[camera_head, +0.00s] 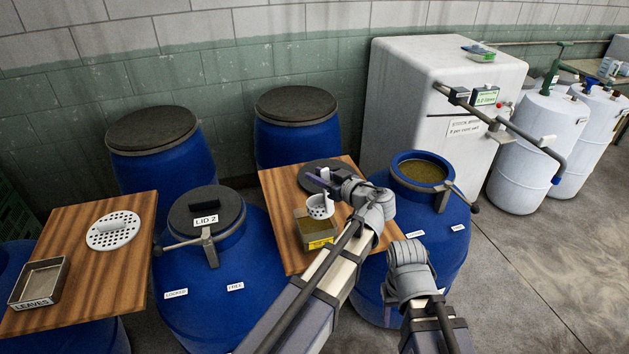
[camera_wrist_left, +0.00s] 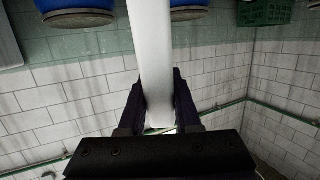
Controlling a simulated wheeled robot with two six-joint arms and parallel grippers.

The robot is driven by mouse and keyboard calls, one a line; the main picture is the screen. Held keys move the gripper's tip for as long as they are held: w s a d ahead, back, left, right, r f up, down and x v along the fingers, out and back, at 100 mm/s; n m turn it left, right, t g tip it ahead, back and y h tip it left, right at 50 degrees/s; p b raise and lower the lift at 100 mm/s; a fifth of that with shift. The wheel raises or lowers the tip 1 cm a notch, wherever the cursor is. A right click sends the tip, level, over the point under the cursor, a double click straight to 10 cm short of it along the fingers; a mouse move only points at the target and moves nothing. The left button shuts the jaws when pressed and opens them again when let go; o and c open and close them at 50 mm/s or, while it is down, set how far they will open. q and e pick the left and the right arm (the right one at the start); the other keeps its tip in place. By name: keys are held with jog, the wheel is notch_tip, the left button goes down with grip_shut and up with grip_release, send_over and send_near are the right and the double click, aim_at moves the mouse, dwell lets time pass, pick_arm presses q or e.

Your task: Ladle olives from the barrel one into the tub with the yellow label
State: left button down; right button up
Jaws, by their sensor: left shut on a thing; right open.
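The tub with the yellow label (camera_head: 321,243) stands on the wooden board in the middle of the head view; its inside looks olive-brown. My left gripper (camera_head: 334,181) is shut on the white ladle, whose perforated cup (camera_head: 320,208) appears over or just behind the tub's back edge. I cannot tell whether the cup holds olives. In the left wrist view the ladle's white handle (camera_wrist_left: 151,60) runs between both fingers (camera_wrist_left: 159,105). An open blue barrel (camera_head: 442,238) with brownish-green contents stands to the right. My right arm is in front of it; its fingers are hidden.
A dark round lid (camera_head: 312,169) lies on the board (camera_head: 283,204) behind the ladle. A closed barrel with LID 2 (camera_head: 206,219) stands left. Farther left, another board (camera_head: 75,232) holds a perforated disc (camera_head: 113,230) and a LEAVES tray (camera_head: 40,283). A white machine (camera_head: 418,85) stands behind.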

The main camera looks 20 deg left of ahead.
pick_arm(q)
jog(key=shift+s+d+r+t+y+b, duration=0.35)
jog(key=shift+d+t+y+b, duration=0.2)
jog(key=shift+y+b, duration=0.25)
jog(key=shift+s+d+r+b, duration=0.2)
jog(key=shift+d+r+b, duration=0.1)
jog(key=shift+r+b, duration=0.1)
